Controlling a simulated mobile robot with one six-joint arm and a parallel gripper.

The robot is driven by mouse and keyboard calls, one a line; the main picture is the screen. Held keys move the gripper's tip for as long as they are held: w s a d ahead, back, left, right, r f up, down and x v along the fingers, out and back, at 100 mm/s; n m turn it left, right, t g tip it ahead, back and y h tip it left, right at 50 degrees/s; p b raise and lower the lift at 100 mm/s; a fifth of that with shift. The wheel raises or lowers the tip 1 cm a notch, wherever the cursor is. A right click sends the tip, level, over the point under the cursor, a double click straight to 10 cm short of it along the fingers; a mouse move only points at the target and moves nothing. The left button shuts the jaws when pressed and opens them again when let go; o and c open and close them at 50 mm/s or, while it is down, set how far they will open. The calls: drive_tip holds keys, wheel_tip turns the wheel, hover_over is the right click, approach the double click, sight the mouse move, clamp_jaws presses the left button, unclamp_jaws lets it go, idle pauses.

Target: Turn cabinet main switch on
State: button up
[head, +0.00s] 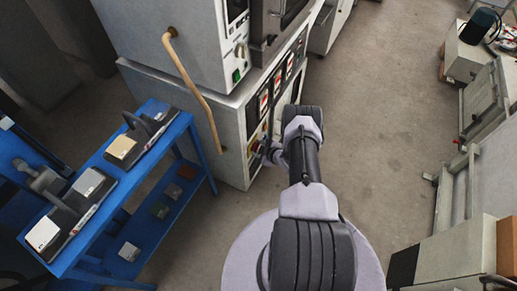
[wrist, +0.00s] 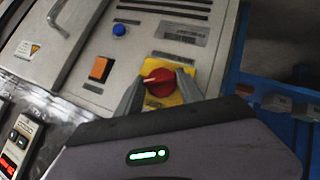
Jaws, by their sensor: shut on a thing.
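The cabinet (head: 233,130) stands in the upper middle of the head view; its grey front panel (wrist: 75,72) fills much of the wrist view. The main switch is a red rotary knob (wrist: 159,82) on a yellow plate (wrist: 186,92). A pale mark on the knob points to the left in the wrist view. My gripper (wrist: 159,86) has its two grey fingers on either side of the knob and is shut on it. In the head view my gripper (head: 272,152) is at the cabinet's lower front, mostly hidden by my arm.
An orange rocker switch (wrist: 99,69) and a blue button (wrist: 119,30) sit on the panel beside the knob. Red-digit displays (wrist: 8,166) are at the lower left. A blue rack (head: 190,140) with tile samples stands left of the cabinet. Open floor (head: 370,110) lies to the right.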

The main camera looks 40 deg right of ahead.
drive_tip(key=shift+w+d+m+g+y, duration=0.1)
drive_tip(key=shift+d+m+g+y, duration=0.1)
drive_tip(key=shift+m+g+y, duration=0.6)
drive_tip(key=shift+d+m+g+y, duration=0.2)
drive_tip(key=shift+m+y, duration=0.2)
drive_tip(key=shift+y, duration=0.8)
drive_tip(key=o, duration=1.4)
drive_tip(key=shift+r, duration=0.15)
drive_tip(key=p+v, duration=0.3)
drive_tip(key=v, duration=0.5)
drive_tip(key=p+v, duration=0.4)
drive_tip(key=v, duration=0.5)
drive_tip(key=shift+d+r, duration=0.1)
drive_tip(key=shift+d, duration=0.15)
